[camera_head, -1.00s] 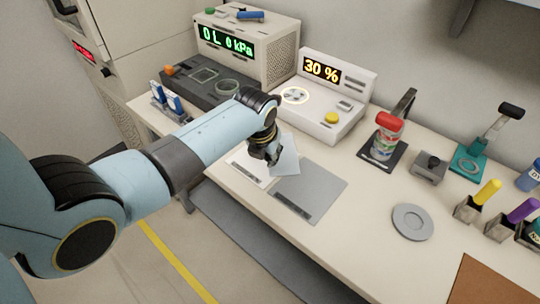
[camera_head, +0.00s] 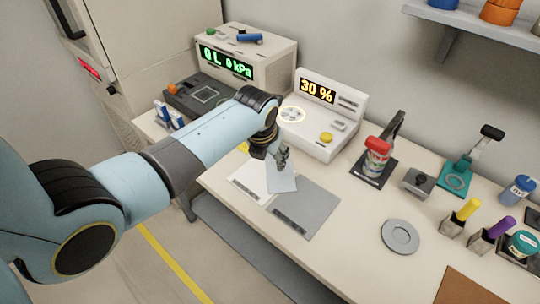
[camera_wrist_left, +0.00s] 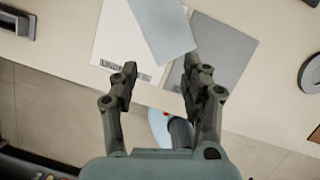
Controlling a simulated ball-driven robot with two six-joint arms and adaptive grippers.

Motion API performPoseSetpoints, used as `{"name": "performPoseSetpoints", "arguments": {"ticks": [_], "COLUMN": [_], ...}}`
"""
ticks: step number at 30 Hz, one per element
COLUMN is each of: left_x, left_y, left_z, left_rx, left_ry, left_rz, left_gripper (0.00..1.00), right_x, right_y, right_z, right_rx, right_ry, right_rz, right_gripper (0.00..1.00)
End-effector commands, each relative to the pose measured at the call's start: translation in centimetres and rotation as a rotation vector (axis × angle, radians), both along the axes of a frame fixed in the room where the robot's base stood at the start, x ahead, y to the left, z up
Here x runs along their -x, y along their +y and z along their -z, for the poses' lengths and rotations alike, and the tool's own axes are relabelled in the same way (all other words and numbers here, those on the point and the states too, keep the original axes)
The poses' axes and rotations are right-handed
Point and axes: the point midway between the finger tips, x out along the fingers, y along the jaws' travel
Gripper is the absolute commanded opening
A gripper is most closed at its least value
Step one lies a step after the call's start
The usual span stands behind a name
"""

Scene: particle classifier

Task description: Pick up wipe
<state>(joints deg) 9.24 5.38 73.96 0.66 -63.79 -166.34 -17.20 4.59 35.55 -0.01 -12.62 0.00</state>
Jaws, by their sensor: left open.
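The wipe, taken to be the pale blue-grey sheet (camera_head: 281,180), lies flat across the inner edges of a white mat (camera_head: 245,184) and a grey mat (camera_head: 310,208). It also shows at the top of the left wrist view (camera_wrist_left: 163,28). My left gripper (camera_head: 276,158) is open and empty, near the wipe's back edge in the head view. In the wrist view its two fingers (camera_wrist_left: 160,68) stand apart, with the wipe between and beyond their tips. I cannot tell its exact height above the table. My right gripper is not in view.
A white device reading 30 % (camera_head: 318,92) stands behind the gripper. A red-capped jar (camera_head: 376,157) is to the right, with a round grey disc (camera_head: 400,236) nearer the front. The table between grey mat and disc is clear.

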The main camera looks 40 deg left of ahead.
Motion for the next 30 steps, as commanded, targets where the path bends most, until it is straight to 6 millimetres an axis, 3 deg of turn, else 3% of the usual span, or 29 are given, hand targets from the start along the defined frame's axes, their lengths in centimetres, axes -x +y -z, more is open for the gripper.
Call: {"name": "performPoseSetpoints", "arguments": {"ticks": [1,6,17,20,23,30], "left_x": [0.0,0.0,0.7,2.3,4.9,12.7], "left_y": [0.0,0.0,-0.1,-0.2,-0.4,-1.4], "left_z": [0.0,0.0,-0.2,-0.8,-1.9,-6.3], "left_rx": [0.0,0.0,0.023,0.083,0.179,0.463], "left_ry": [0.0,0.0,-0.006,-0.02,-0.043,-0.111], "left_rz": [0.0,0.0,-0.069,-0.24,-0.518,-1.338], "left_gripper": [0.56,0.77,0.77,0.77,0.77,0.77], "right_x": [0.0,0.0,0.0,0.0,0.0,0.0], "right_y": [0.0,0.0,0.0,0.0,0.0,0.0], "right_z": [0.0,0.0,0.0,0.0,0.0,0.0], "right_rx": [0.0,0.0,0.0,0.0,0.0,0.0], "right_ry": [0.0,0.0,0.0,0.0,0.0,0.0], "right_rz": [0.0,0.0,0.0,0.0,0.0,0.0], "right_gripper": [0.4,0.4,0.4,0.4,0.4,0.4]}}
